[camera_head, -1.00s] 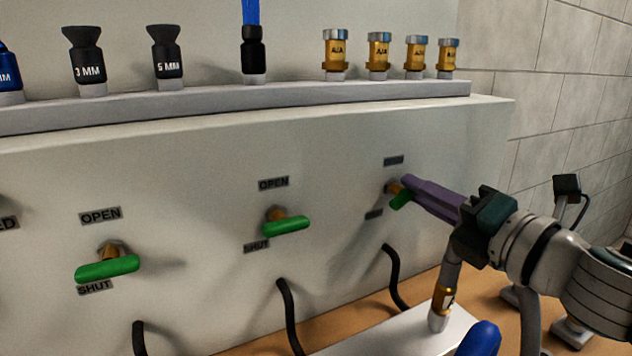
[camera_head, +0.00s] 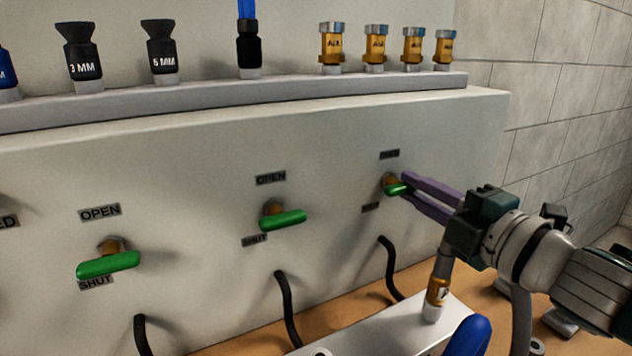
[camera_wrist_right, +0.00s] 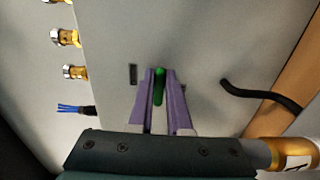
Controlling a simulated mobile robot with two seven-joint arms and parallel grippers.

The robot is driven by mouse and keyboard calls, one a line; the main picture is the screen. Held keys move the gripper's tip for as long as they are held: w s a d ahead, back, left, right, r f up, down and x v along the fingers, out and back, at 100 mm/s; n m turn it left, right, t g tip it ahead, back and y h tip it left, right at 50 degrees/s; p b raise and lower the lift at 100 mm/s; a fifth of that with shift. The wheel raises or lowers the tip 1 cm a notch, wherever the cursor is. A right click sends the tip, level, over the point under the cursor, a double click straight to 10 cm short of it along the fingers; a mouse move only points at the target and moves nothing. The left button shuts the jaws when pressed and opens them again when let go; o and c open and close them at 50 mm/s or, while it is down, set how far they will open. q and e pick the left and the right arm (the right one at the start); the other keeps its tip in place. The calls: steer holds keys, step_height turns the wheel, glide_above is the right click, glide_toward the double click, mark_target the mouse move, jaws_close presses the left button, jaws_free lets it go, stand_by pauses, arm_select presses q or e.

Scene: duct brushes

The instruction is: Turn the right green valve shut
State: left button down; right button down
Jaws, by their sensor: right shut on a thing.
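The right green valve (camera_head: 397,188) sits on the pale panel between an upper label and a lower label. Its green handle also shows in the right wrist view (camera_wrist_right: 159,87), between the purple fingers. My right gripper (camera_head: 408,188) reaches in from the right with its purple fingers around the handle, shut on it; the fingertips also show in the right wrist view (camera_wrist_right: 160,80). In the head view the handle lies nearly level, partly hidden by the fingers. My left gripper is not in view.
A middle green valve (camera_head: 284,220) and a left green valve (camera_head: 108,264) are on the same panel, with OPEN and SHUT labels. Black hoses (camera_head: 287,310) leave the panel below. Brass fittings (camera_head: 333,48) stand on the shelf above. A white block (camera_head: 400,330) lies in front.

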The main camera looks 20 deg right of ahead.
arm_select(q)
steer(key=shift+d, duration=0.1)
arm_select(e)
steer(key=c, duration=0.9)
jaws_free()
steer(key=shift+o, duration=0.2)
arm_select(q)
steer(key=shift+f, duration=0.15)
arm_select(e)
steer(key=s, duration=1)
steer(key=shift+d, duration=0.35)
steer(key=shift+w, duration=0.1)
